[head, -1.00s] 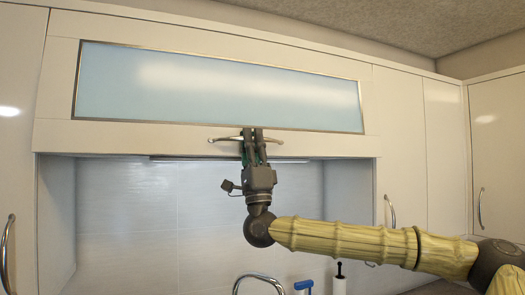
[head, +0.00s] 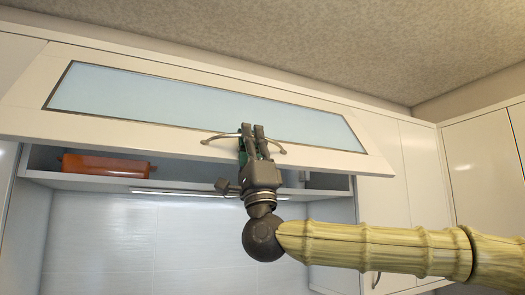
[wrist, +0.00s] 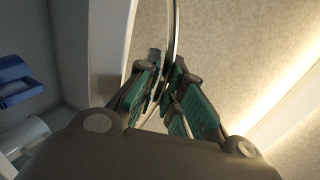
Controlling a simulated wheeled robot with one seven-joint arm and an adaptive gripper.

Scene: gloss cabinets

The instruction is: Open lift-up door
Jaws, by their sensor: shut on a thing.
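The lift-up door (head: 200,105) is a wide white panel with a light blue glass pane, in the head view. It is tilted partly open, its lower edge swung out from the cabinet. Its curved metal handle (head: 219,136) runs along the lower edge. My gripper (head: 251,133) is shut on the handle near its middle, reaching up from below. In the wrist view my gripper (wrist: 168,95) has its green-padded fingers around the handle bar (wrist: 174,30). The exact contact is partly hidden by the fingers.
Inside the opened cabinet lies an orange-red object (head: 105,165) at the left. White cabinet doors (head: 430,180) stand closed at the right. The ceiling (head: 380,45) is above. A blue object (wrist: 14,80) shows at the left of the wrist view.

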